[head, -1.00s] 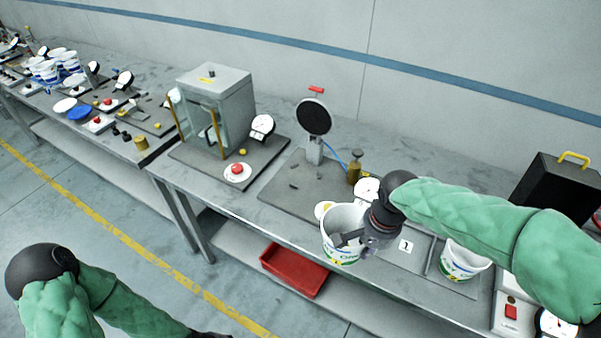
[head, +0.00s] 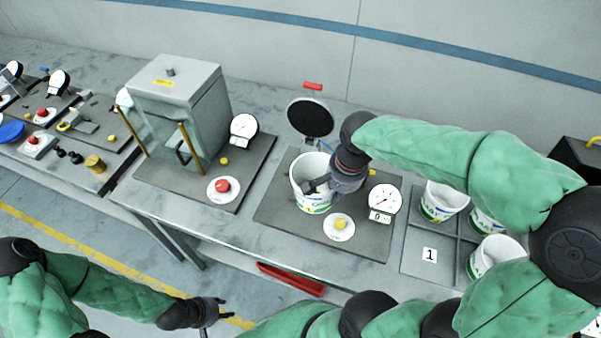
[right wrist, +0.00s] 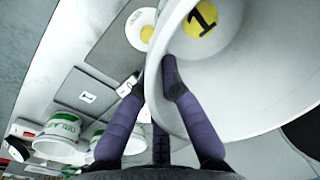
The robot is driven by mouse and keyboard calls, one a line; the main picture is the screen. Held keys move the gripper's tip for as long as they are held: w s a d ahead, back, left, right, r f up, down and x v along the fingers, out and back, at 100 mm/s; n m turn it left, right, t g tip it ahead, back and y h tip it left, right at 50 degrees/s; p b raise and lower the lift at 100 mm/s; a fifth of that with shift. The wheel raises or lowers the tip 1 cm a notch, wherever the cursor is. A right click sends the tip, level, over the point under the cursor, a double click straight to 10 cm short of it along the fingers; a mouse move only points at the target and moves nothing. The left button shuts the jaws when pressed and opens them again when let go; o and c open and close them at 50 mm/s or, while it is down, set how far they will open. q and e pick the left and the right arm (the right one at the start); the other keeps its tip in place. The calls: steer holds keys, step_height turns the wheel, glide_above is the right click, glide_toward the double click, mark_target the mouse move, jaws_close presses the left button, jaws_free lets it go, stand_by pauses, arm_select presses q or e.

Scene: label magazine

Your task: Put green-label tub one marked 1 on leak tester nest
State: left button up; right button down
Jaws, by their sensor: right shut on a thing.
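The white tub (head: 309,199) with a green and blue label is upright over the leak tester's dark plate (head: 277,214). A yellow disc marked 1 (right wrist: 201,20) shows inside it in the right wrist view. My right gripper (head: 318,185) is shut on the tub's wall, one finger inside and one outside; its fingers also show in the right wrist view (right wrist: 156,78). The tub hides the nest, and I cannot tell whether it touches it. The tester's round black lid (head: 311,118) stands raised behind. My left gripper (head: 216,313) is low, away from the bench; its opening is unclear.
A gauge (head: 385,199) and a yellow button (head: 341,225) sit right of and in front of the tub. A divided tray (head: 416,262) with a card marked 1 holds several tubs to the right. A glass-fronted cabinet (head: 176,115) stands left. A red bin (head: 291,279) is below.

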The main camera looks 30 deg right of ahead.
mark_target(325, 184)
steer(key=w+f, duration=0.1)
steer(key=w, duration=0.1)
steer(key=w+d+f, duration=0.1)
steer(key=w, duration=0.2)
steer(key=w+f+b, duration=0.1)
steer(key=w, duration=0.1)
steer(key=shift+w+d+f, duration=0.2)
steer(key=shift+d+f, duration=0.1)
steer(key=shift+d, duration=0.1)
steer(key=shift+w+d+f+b, duration=0.3)
steer(key=shift+w+f, duration=0.6)
steer(key=shift+f, duration=0.65)
steer(key=shift+w+d+f+b, duration=0.15)
steer(key=shift+w+f+b, duration=0.1)
steer(key=shift+w+f, duration=1)
steer(key=shift+w+d+f+b, duration=0.3)
steer(key=shift+w+f, duration=0.3)
steer(key=shift+f, duration=1.2)
steer(key=shift+a, duration=0.1)
steer(key=shift+f, duration=0.2)
steer(key=c, duration=1.4)
jaws_free()
